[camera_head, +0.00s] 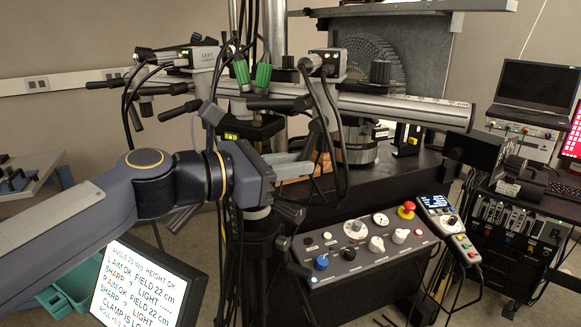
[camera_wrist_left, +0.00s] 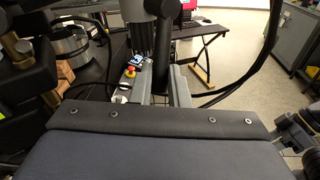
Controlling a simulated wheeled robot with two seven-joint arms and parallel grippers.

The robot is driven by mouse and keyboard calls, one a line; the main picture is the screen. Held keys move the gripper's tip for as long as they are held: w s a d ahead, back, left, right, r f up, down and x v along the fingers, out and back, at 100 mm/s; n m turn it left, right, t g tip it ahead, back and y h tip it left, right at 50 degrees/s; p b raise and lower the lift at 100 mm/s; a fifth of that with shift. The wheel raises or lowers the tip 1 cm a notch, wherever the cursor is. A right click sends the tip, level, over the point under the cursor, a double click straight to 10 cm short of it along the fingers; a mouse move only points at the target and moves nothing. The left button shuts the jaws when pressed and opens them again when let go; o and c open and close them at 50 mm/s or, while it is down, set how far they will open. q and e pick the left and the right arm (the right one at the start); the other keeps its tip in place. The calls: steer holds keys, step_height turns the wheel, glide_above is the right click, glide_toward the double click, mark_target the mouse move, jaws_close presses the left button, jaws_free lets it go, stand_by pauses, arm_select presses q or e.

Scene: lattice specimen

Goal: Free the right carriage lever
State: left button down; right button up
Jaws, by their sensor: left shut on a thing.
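The right carriage (camera_head: 327,64) is a dark and grey box on the light metal rail, with a small red light on its face. My left gripper (camera_head: 308,160) is below it, its pale grey fingers reaching right and shut on a slim dark part, which looks like the carriage lever (camera_head: 322,125). The fingers and cables hide most of the grip. In the left wrist view, the fingers (camera_wrist_left: 160,88) point away and a dark upright rod (camera_wrist_left: 186,28) rises at their tips. I cannot tell how far the lever is turned. My right gripper is not in view.
The left carriage (camera_head: 205,57) sits further left on the rail (camera_head: 400,108). Black cables hang close around my gripper. A control panel (camera_head: 360,248) with knobs and a red button stands below. A text screen (camera_head: 147,288) stands at the lower left.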

arm_select(q)
steer(key=n+b, duration=0.1)
steer(key=d+n+h+b, duration=0.1)
steer(key=b, duration=0.1)
steer(key=s+b, duration=0.1)
steer(key=b, duration=0.1)
steer(key=shift+d+f+n+t+h, duration=0.25)
steer(key=shift+d+n+t+h, duration=0.05)
steer(key=shift+n+h, duration=0.1)
steer(key=d+n+t+b, duration=0.1)
steer(key=b, duration=0.1)
steer(key=n+h+b, duration=0.1)
steer(key=n+b, duration=0.1)
steer(key=b, duration=0.1)
steer(key=shift+s+d+t, duration=0.35)
steer(key=shift+s+t, duration=0.05)
